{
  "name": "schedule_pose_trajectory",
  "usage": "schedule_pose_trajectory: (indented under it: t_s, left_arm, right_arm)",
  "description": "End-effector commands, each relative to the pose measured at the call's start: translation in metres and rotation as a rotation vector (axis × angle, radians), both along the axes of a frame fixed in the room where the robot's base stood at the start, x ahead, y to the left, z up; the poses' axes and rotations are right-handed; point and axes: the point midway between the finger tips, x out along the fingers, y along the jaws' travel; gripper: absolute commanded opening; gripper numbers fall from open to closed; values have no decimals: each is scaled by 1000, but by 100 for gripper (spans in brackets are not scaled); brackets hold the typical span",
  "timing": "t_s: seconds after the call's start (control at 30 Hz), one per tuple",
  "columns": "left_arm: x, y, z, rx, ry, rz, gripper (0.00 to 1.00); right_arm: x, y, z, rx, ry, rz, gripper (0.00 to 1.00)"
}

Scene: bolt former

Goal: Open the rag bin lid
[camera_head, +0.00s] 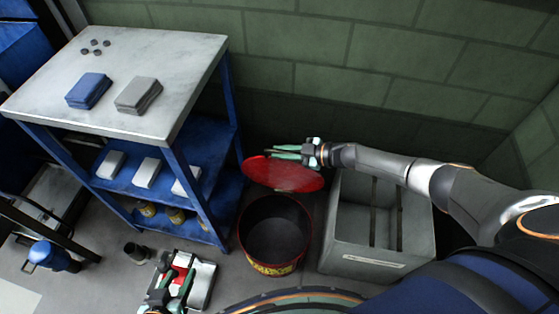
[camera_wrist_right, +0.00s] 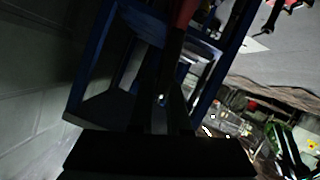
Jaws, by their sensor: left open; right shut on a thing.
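The rag bin (camera_head: 272,262) is a round red-brown drum with yellow marking, standing on the floor with its dark inside showing. Its red lid (camera_head: 285,176) is raised and tilted at the back of the rim. My right gripper (camera_head: 288,152) is at the lid's upper edge, shut on it. In the right wrist view a dark red strip, likely the lid (camera_wrist_right: 180,40), shows between the dim fingers (camera_wrist_right: 165,100). My left gripper (camera_head: 176,290) is open at the bottom of the head view, away from the bin, over a grey and red item.
A blue shelf unit with a grey top (camera_head: 160,50) stands left of the bin, carrying blue and grey stacks (camera_head: 138,95). A grey open crate (camera_head: 372,262) stands close on the right. A green block wall (camera_head: 300,90) is behind.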

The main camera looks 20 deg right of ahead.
Motion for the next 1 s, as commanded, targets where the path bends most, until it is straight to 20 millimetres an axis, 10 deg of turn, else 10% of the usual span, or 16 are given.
schedule_pose_trajectory:
  t_s: [0.43, 0.47, 0.7, 1.0]
  left_arm:
    - [-1, 2, 0, 4, 1, -1, 50]
    - [-1, 2, 0, 4, 1, -1, 50]
    - [-1, 2, 0, 5, 1, 0, 50]
    - [-1, 2, 1, 4, 0, 0, 50]
  right_arm:
    - [3, -3, 0, -4, -1, -2, 0]
    - [3, -3, 0, -4, -1, -2, 17]
    - [2, -2, 0, -1, -1, -1, 44]
    - [1, -3, 2, -1, -1, 0, 45]
